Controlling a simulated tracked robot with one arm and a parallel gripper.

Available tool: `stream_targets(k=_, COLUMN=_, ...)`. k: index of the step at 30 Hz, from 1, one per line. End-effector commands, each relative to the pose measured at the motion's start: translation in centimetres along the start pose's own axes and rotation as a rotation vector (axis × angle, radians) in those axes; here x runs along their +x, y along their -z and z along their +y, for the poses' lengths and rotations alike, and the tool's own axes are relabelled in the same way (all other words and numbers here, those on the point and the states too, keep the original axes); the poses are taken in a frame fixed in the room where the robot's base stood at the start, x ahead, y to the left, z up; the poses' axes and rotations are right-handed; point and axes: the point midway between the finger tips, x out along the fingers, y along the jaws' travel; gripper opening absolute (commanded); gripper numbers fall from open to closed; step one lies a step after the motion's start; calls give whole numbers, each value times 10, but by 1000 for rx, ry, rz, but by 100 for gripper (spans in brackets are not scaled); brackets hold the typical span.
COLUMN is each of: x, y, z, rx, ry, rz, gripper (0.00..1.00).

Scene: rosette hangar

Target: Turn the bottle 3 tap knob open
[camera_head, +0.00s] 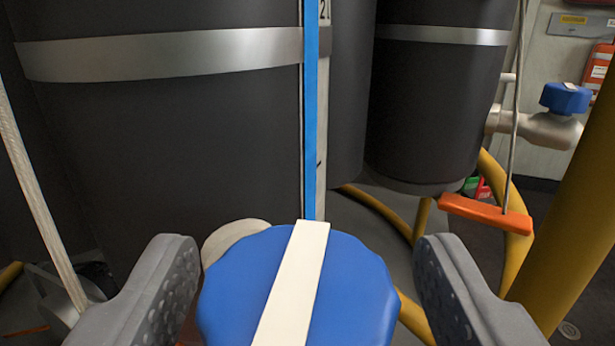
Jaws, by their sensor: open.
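A blue tap knob (358,290) with a scalloped rim and a white stripe across its top is at the bottom centre, close to the camera. My gripper (305,275) is open, with one grey padded finger to the left of the knob and the other to its right. A gap shows between each finger and the knob. The lower part of the knob and most of its fitting are cut off or hidden. No bottle number shows on this knob.
Dark cylinders (170,140) with metal bands stand behind. A second blue knob (566,98) is on a pipe at the upper right. An orange handle (486,212) hangs from a cable. A thick yellow post (580,200) runs along the right. A grey cable (35,190) crosses the left.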

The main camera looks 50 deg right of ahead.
Motion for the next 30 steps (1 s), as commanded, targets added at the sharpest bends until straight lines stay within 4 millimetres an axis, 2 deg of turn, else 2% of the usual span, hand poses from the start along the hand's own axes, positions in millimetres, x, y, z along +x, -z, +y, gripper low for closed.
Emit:
stream_targets(k=3, x=13, y=0, z=1, rx=0, ry=-2, rz=2, gripper=61)
stream_targets(k=6, x=18, y=0, z=0, rx=-1, ry=0, rz=2, gripper=61)
stream_targets(k=16, x=21, y=0, z=0, rx=-1, ry=2, rz=1, gripper=61)
stream_targets(k=17, x=21, y=0, z=0, rx=-1, ry=2, rz=1, gripper=56)
stream_targets(k=21, x=21, y=0, z=0, rx=-1, ry=1, rz=1, gripper=17)
stream_targets(k=23, x=21, y=0, z=0, rx=-1, ry=1, rz=0, gripper=16)
stream_targets(k=24, x=8, y=0, z=-10, rx=1, ry=5, rz=1, gripper=16)
stream_targets(k=30, x=22, y=1, z=0, rx=0, ry=1, rz=1, gripper=17)
